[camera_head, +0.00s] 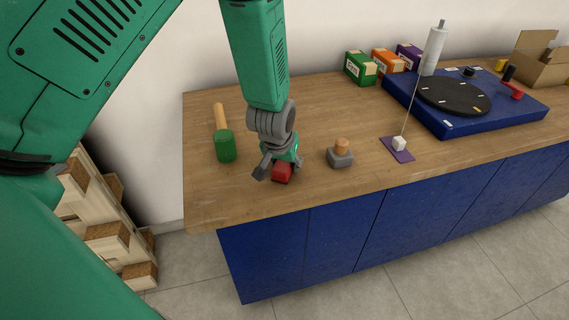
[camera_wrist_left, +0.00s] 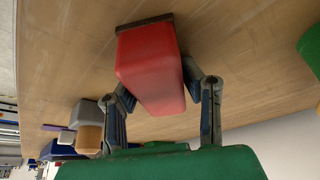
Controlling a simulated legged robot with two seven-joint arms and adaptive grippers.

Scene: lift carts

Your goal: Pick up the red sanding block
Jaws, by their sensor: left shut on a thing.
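The red sanding block (camera_head: 282,173) is at the front left part of the wooden table, below my left gripper (camera_head: 279,172). My left gripper is shut on the block, with a finger on each side of it. In the left wrist view the red block (camera_wrist_left: 150,68) shows large between the two fingers (camera_wrist_left: 164,100), with a dark brown strip along its far edge. I cannot tell whether the block touches the tabletop or is slightly above it. My right gripper is not in view.
On the wooden table (camera_head: 330,195), a green mallet (camera_head: 225,146) lies left of the gripper and a grey block with a wooden knob (camera_head: 341,156) stands right. Further right are a purple pad (camera_head: 397,149) and a blue board (camera_head: 440,122). Small boxes (camera_head: 360,68) stand behind.

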